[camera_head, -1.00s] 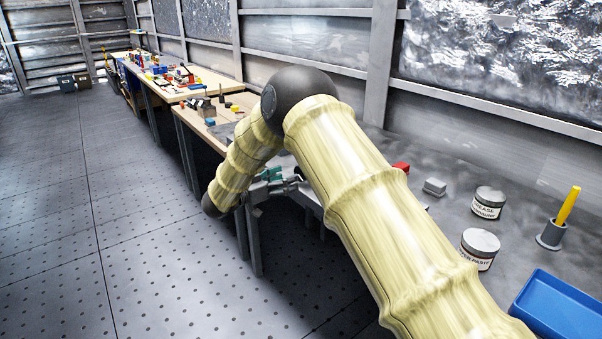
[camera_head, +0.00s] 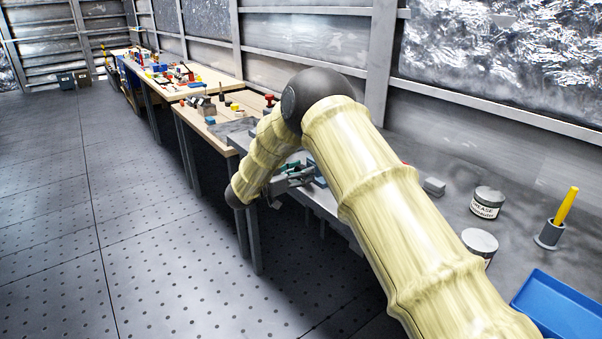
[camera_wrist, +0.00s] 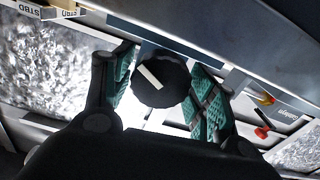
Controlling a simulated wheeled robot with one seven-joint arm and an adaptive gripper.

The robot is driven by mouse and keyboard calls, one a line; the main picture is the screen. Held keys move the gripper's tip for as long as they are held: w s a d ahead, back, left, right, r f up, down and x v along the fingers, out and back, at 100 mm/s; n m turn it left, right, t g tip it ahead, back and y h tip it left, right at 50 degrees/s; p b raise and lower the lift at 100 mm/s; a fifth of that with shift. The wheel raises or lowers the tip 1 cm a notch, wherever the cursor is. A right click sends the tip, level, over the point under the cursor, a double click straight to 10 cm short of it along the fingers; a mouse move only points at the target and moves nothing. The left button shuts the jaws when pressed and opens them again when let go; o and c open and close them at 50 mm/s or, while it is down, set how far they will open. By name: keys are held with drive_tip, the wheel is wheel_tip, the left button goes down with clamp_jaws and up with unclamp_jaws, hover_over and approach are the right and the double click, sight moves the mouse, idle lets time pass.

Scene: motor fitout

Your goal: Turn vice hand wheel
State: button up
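A dark round wheel or knob with a white bar across its face (camera_wrist: 161,80), likely the vice hand wheel, shows in the wrist view. My gripper (camera_wrist: 163,92) has its two green-padded fingers apart, one on each side of the wheel. A small gap seems to show beside the wheel, and I cannot tell whether either pad touches it. In the head view my gripper (camera_head: 298,174) is at the front edge of the grey bench, partly hidden by my arm. The wheel cannot be made out there.
The grey bench (camera_head: 448,224) carries a grease tin (camera_head: 487,203), a second tin (camera_head: 480,242), a yellow-handled tool in a holder (camera_head: 560,215) and a blue tray (camera_head: 555,308). Wooden benches with small items stand farther back. The floor (camera_head: 150,240) at left is clear.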

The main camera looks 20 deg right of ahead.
drive_tip(key=c, duration=0.5)
drive_tip(key=shift+r+n+p, duration=0.15)
drive_tip(key=shift+n+p, duration=0.85)
drive_tip(key=shift+n, duration=0.2)
drive_tip(key=shift+n+p, duration=0.5)
drive_tip(key=shift+n, duration=0.7)
drive_tip(key=shift+f, duration=0.2)
drive_tip(key=o, duration=1)
drive_tip(key=shift+a, duration=0.1)
drive_tip(key=shift+o, duration=0.2)
drive_tip(key=shift+f+m, duration=0.1)
drive_tip(key=shift+m, duration=0.2)
